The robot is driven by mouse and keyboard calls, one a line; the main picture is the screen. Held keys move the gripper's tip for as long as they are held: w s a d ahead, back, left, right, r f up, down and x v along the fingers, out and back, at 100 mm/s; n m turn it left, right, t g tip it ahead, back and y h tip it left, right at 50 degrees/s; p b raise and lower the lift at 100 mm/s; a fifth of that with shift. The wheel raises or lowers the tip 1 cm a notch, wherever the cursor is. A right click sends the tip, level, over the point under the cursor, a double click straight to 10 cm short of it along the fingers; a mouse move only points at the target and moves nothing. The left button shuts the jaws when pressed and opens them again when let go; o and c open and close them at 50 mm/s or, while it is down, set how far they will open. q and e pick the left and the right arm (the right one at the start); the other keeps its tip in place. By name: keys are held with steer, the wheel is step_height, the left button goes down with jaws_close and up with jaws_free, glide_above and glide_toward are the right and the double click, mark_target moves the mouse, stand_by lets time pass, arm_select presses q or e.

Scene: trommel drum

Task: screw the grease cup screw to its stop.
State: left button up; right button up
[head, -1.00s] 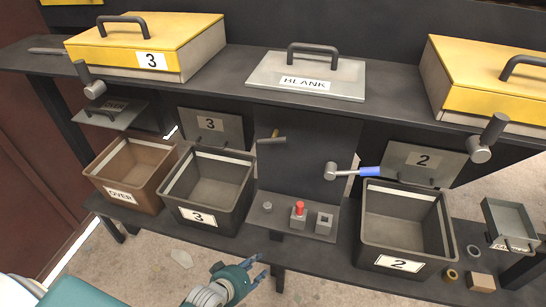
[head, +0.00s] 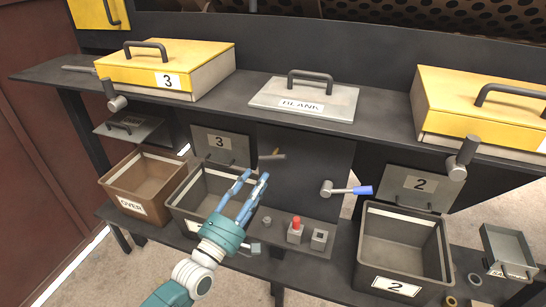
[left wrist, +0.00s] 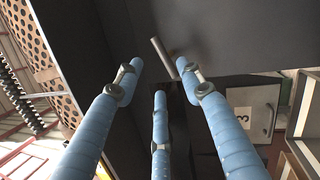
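A short grey cross bar on a small brass-coloured stem, which looks like the grease cup screw (head: 271,157), sticks out of the dark centre panel. Its bar also shows in the left wrist view (left wrist: 164,58), slanting beyond the fingers. How far it is screwed in cannot be told. My left gripper (head: 246,186) has its blue fingers spread, with nothing between them. It is below and left of the screw, in front of bin 3, and apart from the screw. In the left wrist view the open fingers (left wrist: 160,95) point toward the panel. My right gripper is not in view.
A blue-handled lever (head: 347,190) is right of the screw on the panel. A red button (head: 296,224) stands on the small ledge below. Bin 3 (head: 180,212), bin 2 (head: 390,270) and the OVER bin (head: 150,170) line the lower shelf. The upper shelf (head: 240,100) overhangs.

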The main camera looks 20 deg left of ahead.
mark_target(272, 159)
arm_select(q)
steer(key=p+x, duration=0.2)
steer(key=x, duration=0.8)
steer(key=shift+w+f, duration=0.1)
steer(key=shift+w, duration=0.05)
jaws_close()
